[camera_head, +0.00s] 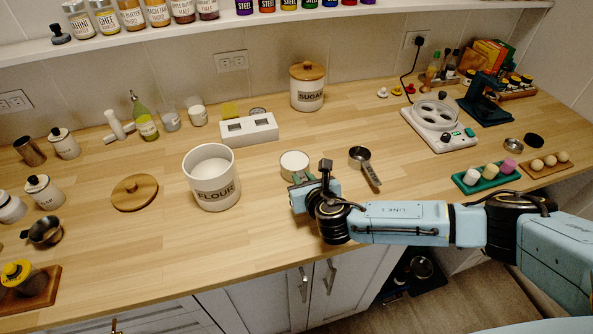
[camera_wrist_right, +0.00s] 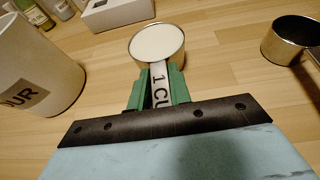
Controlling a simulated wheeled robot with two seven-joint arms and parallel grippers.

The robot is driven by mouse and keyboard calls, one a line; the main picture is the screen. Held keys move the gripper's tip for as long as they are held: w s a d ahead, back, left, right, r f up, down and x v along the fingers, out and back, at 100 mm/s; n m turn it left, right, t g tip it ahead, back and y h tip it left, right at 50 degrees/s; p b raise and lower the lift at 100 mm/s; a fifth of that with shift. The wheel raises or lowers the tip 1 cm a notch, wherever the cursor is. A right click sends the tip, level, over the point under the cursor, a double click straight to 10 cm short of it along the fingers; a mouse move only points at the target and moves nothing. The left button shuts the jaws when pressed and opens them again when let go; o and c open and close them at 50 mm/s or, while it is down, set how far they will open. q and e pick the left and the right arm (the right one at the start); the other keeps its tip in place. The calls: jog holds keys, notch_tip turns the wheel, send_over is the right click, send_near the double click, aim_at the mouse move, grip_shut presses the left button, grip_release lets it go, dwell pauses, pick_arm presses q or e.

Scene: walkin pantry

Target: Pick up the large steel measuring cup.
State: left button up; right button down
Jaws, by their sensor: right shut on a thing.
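A round steel measuring cup (camera_head: 295,162) with a pale interior is near the middle of the wooden counter. In the right wrist view the same cup (camera_wrist_right: 157,44) has a flat handle marked "1 CU". My right gripper (camera_wrist_right: 158,90) is shut on that handle, with a green finger on each side. In the head view my right gripper (camera_head: 300,181) reaches in from the right, just in front of the cup. I cannot tell whether the cup touches the counter. My left gripper is not in view.
A white flour canister (camera_head: 212,185) stands left of the cup. A second steel cup with a handle (camera_head: 360,157) lies to the right. A white block with openings (camera_head: 249,132) is behind. A wooden lid (camera_head: 135,193) lies left. The counter's front middle is clear.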

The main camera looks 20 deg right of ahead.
aim_at(303, 179)
jog(key=shift+r, duration=0.15)
notch_tip(303, 179, up, 10)
jog(key=shift+f+p, duration=0.15)
jog(key=shift+p, duration=0.7)
jog(key=shift+s+a+f, duration=0.1)
jog(key=shift+s+a, duration=0.05)
jog(key=shift+s, duration=0.25)
jog(key=s+b, duration=0.1)
jog(key=s, duration=0.1)
jog(key=s+f+b, duration=0.1)
jog(key=s+b, duration=0.1)
jog(key=shift+s+a, duration=0.1)
jog(key=shift+a, duration=0.05)
jog(key=s+d+r+h+b, duration=0.1)
jog(key=s+d+b, duration=0.3)
jog(key=s+d, duration=0.1)
jog(key=shift+s+d+r+m, duration=0.3)
jog(key=shift+s+m, duration=0.1)
jog(key=shift+s, duration=0.4)
jog(key=shift+s, duration=0.1)
